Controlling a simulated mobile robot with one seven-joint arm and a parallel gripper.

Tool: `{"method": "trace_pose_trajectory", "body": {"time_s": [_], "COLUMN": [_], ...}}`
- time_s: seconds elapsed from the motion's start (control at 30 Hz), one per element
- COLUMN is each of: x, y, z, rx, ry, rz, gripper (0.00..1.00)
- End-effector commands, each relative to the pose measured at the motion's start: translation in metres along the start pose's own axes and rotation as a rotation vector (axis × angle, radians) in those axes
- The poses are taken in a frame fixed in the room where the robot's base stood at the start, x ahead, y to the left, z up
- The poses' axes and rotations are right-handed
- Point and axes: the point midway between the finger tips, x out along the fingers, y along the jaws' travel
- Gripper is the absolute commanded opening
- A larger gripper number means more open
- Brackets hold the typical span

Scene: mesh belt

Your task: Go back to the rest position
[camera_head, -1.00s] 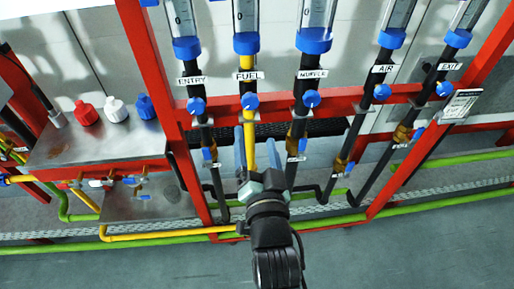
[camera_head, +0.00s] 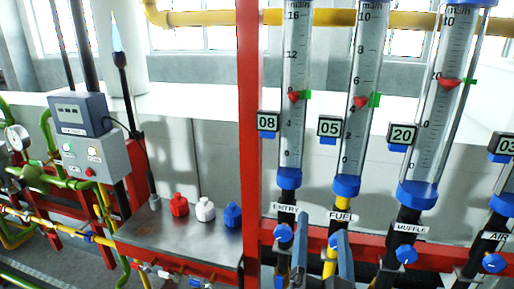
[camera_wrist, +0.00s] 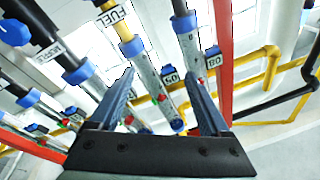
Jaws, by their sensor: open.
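My gripper (camera_head: 319,250) shows at the bottom of the head view as two blue-grey fingers, apart and with nothing held between them. They appear in front of the FUEL pipe (camera_head: 330,263), just below the FUEL label (camera_head: 341,217). The ENTRY valve's blue knob (camera_head: 283,233) shows just left of the left finger. In the wrist view my gripper (camera_wrist: 163,95) is also open, with the flow tubes and the yellow pipe beyond it. I cannot tell how far the fingertips are from the pipes. The rest of my arm is out of the head view.
A red frame post (camera_head: 249,140) stands left of the glass flow tubes (camera_head: 358,90). A steel shelf (camera_head: 175,235) holds red, white and blue caps (camera_head: 205,209). A grey control box (camera_head: 95,160) stands farther left. More valves and pipes crowd the right side.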

Motion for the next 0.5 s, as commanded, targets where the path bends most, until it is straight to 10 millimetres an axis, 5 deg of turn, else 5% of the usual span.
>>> {"method": "trace_pose_trajectory", "body": {"time_s": [0.03, 0.13, 0.3, 0.5], "x": [0.008, 0.011, -0.010, -0.050], "y": [-0.033, -0.087, -0.169, -0.224], "z": [-0.033, -0.088, -0.179, -0.248], "rx": [-0.036, -0.112, -0.236, -0.331], "ry": [0.059, 0.159, 0.345, 0.512], "rz": [-0.055, -0.139, -0.252, -0.317], "gripper": [0.81, 0.81, 0.81, 0.81]}}
